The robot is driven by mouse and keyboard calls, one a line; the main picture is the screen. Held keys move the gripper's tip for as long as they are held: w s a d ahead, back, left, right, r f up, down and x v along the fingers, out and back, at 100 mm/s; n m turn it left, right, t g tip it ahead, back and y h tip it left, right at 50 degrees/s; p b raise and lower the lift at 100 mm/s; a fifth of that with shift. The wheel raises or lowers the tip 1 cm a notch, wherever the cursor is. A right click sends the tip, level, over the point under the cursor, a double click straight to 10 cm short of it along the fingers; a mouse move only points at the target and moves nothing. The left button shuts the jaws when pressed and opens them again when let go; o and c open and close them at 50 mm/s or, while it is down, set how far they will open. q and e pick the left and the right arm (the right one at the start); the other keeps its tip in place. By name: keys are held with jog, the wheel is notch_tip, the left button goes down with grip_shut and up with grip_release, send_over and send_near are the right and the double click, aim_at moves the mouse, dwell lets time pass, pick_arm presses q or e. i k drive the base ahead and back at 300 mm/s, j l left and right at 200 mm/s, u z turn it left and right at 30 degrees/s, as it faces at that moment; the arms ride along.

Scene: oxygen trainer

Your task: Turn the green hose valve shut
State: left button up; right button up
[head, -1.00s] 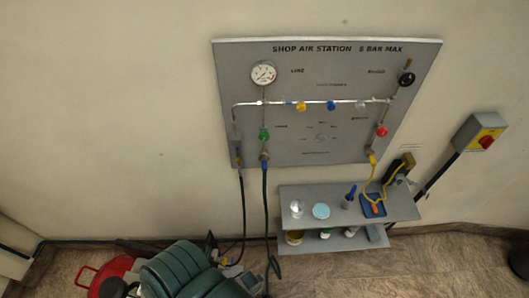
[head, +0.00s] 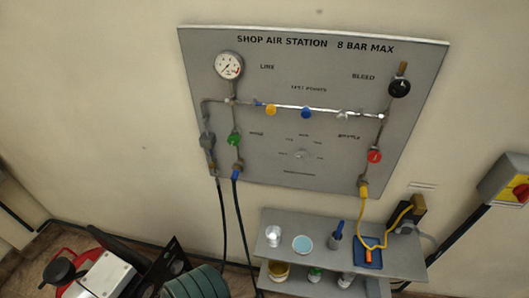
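The green hose valve (head: 234,140) is on the left side of the grey air station panel (head: 330,200), below the round gauge (head: 229,66). It sits on the vertical pipe under the HOSE branch, just left of the HOSE label. A blue fitting (head: 236,174) is below it with a dark hose (head: 241,220) running down. The valve is small, and I cannot tell which way its handle points. I make out neither gripper in the head view, and nothing touches the valve.
A red valve (head: 374,156) and a black bleed knob (head: 399,88) are on the panel's right. A shelf (head: 335,225) with several small containers stands below. Dark, red and green equipment (head: 110,275) fills the lower left. A yellow and red switch box (head: 505,180) is at right.

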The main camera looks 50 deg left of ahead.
aim_at(233, 140)
jog(key=l+u, duration=0.1)
jog(key=k+l+u, duration=0.1)
jog(key=u, duration=0.55)
jog(key=k, duration=0.05)
